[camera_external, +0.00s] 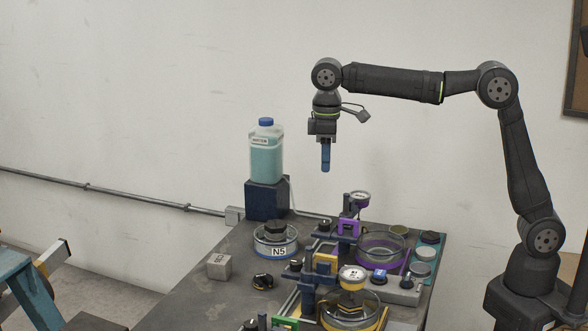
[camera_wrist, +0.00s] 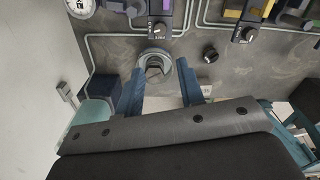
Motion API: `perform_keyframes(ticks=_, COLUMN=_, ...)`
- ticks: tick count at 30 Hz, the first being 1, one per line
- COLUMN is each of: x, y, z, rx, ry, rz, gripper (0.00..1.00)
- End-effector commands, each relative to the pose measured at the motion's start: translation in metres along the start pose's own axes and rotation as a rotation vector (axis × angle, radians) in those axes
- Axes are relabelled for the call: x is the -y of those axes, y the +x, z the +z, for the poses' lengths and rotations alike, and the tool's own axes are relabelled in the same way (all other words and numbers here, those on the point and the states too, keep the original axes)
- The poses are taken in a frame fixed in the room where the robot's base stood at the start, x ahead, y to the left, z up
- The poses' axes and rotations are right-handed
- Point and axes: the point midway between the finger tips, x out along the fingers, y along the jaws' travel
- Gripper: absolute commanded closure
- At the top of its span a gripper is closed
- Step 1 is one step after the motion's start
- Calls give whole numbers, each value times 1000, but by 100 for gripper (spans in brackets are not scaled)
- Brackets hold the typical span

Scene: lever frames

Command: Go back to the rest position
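My gripper (camera_external: 325,157) hangs pointing down, high above the far end of the dark workbench (camera_external: 205,290), with clear air below it. In the wrist view my gripper (camera_wrist: 159,70) has its two blue fingers apart, with nothing between them. A round dish labelled N5 (camera_external: 277,250), with a dark hexagonal piece in it, stands on the bench below; the dish also shows beyond the fingertips in the wrist view (camera_wrist: 145,66).
A teal-filled bottle (camera_external: 265,158) stands on a dark blue block (camera_external: 266,199) at the back. A grey cube (camera_external: 219,267) and black knob (camera_external: 262,281) lie at the front left. Stations with gauges and glass dishes (camera_external: 381,249) fill the right side.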

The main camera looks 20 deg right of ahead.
Motion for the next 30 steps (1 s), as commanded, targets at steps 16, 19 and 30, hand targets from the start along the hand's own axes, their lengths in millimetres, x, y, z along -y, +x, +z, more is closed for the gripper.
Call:
perform_keyframes(ticks=16, x=0, y=104, z=1, rx=4, ry=0, rz=0, gripper=65)
perform_keyframes(ticks=19, x=0, y=123, z=1, rx=6, ry=0, rz=0, gripper=65)
perform_keyframes(ticks=30, x=0, y=165, z=1, rx=3, ry=0, rz=0, gripper=65)
